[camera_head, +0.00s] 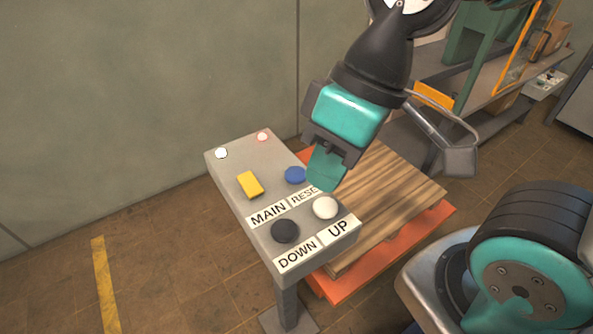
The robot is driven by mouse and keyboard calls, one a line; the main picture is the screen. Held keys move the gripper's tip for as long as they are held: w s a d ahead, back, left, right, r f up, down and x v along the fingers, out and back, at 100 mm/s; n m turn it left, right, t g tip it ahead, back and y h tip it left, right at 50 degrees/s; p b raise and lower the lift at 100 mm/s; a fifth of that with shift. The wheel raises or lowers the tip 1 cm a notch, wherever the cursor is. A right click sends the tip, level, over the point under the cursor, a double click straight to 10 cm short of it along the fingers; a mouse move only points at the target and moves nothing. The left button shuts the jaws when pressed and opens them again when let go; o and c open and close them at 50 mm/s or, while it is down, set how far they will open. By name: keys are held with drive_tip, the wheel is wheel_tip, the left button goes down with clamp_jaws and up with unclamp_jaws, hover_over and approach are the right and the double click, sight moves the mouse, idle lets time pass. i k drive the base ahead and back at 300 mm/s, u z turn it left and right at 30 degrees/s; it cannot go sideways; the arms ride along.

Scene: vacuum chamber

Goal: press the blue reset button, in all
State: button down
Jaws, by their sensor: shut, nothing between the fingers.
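The blue reset button (294,175) sits on the sloped top of a grey control panel (228,170), just above the partly covered RESET label (304,196). My gripper (325,178) is shut and empty. Its teal fingers are just right of the blue button in the picture and cover the end of the label. I cannot tell whether the fingertips touch the panel or hover above it. The blue button's top is mostly in view.
Floor on the left is clear.

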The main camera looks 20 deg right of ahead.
sight(295, 174)
drive_tip(key=k, duration=1.3)
drive_tip(key=u, duration=0.75)
drive_tip(key=i, duration=0.95)
